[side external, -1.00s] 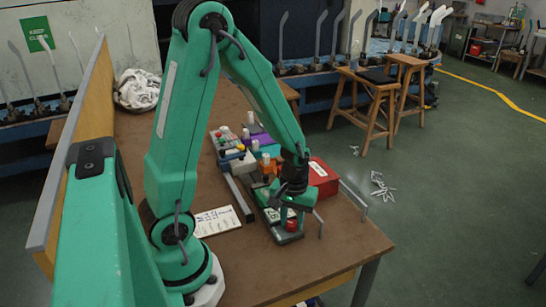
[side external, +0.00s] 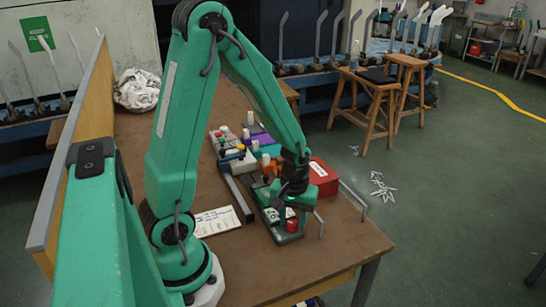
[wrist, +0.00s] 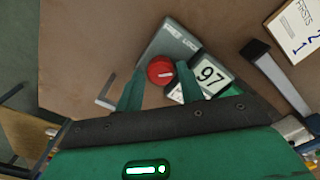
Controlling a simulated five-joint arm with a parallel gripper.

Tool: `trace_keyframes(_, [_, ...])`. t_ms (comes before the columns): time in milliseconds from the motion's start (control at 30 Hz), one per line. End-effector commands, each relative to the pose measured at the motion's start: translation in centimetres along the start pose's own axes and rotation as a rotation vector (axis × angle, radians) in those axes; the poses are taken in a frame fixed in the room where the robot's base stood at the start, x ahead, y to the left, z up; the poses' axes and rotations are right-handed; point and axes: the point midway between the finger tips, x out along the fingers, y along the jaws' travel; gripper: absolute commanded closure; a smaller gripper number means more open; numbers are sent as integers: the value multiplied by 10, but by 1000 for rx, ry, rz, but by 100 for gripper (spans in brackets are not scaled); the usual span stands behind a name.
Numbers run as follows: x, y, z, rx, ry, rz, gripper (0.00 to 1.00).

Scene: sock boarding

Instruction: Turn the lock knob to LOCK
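The red lock knob (wrist: 160,70) sits on a grey plate (wrist: 176,43) in the wrist view, with a short white mark on its face pointing roughly right. The lettering on the plate is too small to read. My gripper (wrist: 160,80) has its two green fingers apart, one on each side of the knob. I see a gap between each finger and the knob, and cannot tell how high the fingertips are above it. In the side view the knob (side external: 291,225) shows at the near end of the unit, just below my gripper (side external: 293,208).
A paper card (side external: 217,220) and a dark rail (side external: 237,197) lie left of the unit. A red box (side external: 323,178) and metal bent rods (side external: 353,200) stand to the right. The near table top is clear.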

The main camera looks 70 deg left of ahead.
Motion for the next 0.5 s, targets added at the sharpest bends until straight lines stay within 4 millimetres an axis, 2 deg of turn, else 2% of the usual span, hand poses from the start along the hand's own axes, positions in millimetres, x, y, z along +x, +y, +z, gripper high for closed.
trace_keyframes(500, [1,-3,2,-308,-7,-7,50])
